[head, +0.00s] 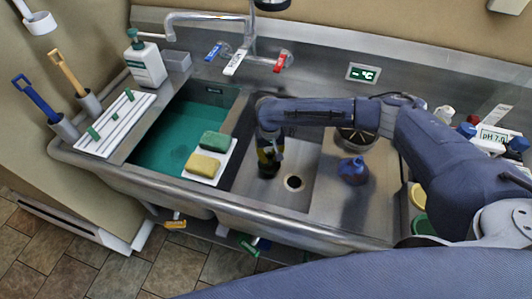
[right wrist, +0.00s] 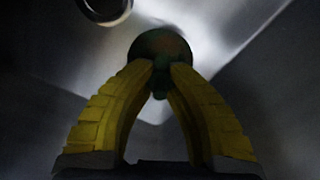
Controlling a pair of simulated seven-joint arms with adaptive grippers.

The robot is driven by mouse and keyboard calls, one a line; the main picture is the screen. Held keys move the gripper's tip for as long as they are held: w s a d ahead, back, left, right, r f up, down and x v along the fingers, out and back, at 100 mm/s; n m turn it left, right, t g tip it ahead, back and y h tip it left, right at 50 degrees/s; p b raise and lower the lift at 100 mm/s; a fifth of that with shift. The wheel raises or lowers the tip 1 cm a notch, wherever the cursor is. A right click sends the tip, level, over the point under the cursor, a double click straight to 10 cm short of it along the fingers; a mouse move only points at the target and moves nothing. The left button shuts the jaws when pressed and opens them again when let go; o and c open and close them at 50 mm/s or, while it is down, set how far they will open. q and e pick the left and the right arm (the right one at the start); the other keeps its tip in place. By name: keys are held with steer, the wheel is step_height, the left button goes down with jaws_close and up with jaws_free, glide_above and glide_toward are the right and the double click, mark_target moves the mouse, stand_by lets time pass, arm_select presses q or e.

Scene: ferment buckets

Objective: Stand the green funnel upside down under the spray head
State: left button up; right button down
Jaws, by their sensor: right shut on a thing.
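My right gripper (head: 268,158) points down into the right-hand sink basin, left of the drain. In the right wrist view, its yellow fingers (right wrist: 165,75) are shut on a dark green thing, which I take to be the green funnel (right wrist: 160,43). Its narrow end is between the fingertips and its wide round part faces away from the gripper, toward the basin. Whether it touches the basin floor I cannot tell. A dark round fitting (head: 272,4) at the top edge, cut off by the frame, may be the spray head. My left gripper is not in view.
The drain (head: 293,183) is right of the gripper. A blue jug-like thing (head: 353,170) and a metal strainer (head: 356,138) stand further right. The left basin holds green liquid (head: 170,150).

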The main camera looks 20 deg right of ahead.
steer(key=shift+f, duration=1.9)
steer(key=shift+f, duration=0.45)
steer(key=shift+c, duration=0.2)
jaws_free()
stand_by(0.5)
steer(key=shift+r, duration=0.2)
steer(key=shift+r, duration=0.8)
steer(key=shift+r, duration=0.25)
stand_by(0.4)
steer(key=shift+r, duration=0.7)
steer(key=shift+r, duration=0.25)
